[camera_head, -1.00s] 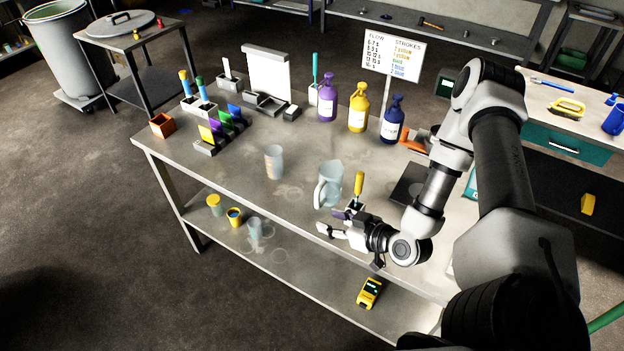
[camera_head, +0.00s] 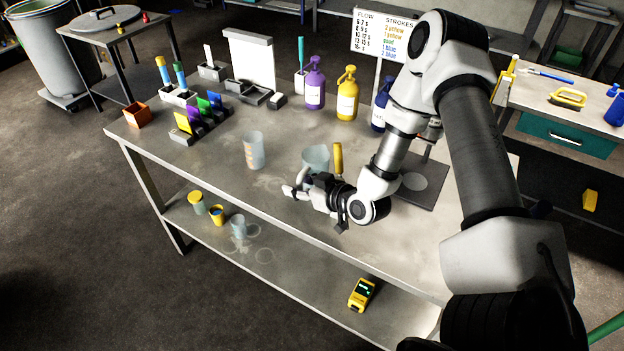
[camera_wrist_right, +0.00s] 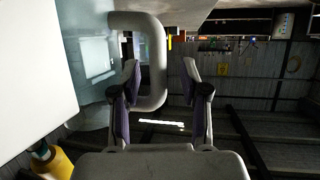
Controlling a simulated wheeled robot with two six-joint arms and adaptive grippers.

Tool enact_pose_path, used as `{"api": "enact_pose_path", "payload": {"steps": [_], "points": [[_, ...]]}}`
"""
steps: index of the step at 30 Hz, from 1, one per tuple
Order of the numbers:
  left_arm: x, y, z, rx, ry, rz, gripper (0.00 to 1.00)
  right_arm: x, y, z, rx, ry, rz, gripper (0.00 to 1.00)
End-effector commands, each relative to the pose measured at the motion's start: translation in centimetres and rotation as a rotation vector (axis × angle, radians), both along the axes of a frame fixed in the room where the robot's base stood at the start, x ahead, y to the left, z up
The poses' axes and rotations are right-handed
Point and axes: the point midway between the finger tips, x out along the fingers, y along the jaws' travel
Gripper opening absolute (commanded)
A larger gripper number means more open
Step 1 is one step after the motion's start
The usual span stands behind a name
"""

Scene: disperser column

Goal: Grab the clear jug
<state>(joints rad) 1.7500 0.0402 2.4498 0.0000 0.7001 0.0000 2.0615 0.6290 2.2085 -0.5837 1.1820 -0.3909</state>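The clear jug (camera_head: 316,156) stands upright on the steel table, partly hidden behind my right gripper (camera_head: 292,190) in the head view. In the right wrist view the jug's pale body (camera_wrist_right: 92,60) is at the left. Its thick handle (camera_wrist_right: 156,65) shows between the two fingers of my right gripper (camera_wrist_right: 160,82). The fingers are open, with a gap between the handle and the right-hand finger. Whether the left-hand finger touches the handle I cannot tell. My left gripper is not in view.
A clear cup (camera_head: 254,150) stands left of the jug. A yellow-handled tool (camera_head: 338,158) stands right beside it. Purple (camera_head: 315,88) and yellow (camera_head: 347,98) pump bottles stand behind. A dark plate (camera_head: 418,184) lies to the right. The table's front left is clear.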

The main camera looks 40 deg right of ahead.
Motion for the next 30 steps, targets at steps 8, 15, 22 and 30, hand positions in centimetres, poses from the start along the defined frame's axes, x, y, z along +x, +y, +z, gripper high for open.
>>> {"api": "enact_pose_path", "payload": {"steps": [8,15,22,30], "points": [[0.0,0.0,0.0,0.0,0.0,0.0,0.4,0.0,0.0,0.0,0.0,0.0,0.0,0.0],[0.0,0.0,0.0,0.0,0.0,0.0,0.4,-0.1,0.0,0.0,0.001,0.002,0.0,0.0],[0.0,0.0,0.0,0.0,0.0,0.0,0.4,0.0,0.0,0.8,0.001,0.0,-0.001,0.0],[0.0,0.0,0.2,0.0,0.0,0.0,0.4,0.0,0.0,3.6,0.001,-0.004,-0.001,0.0]]}}
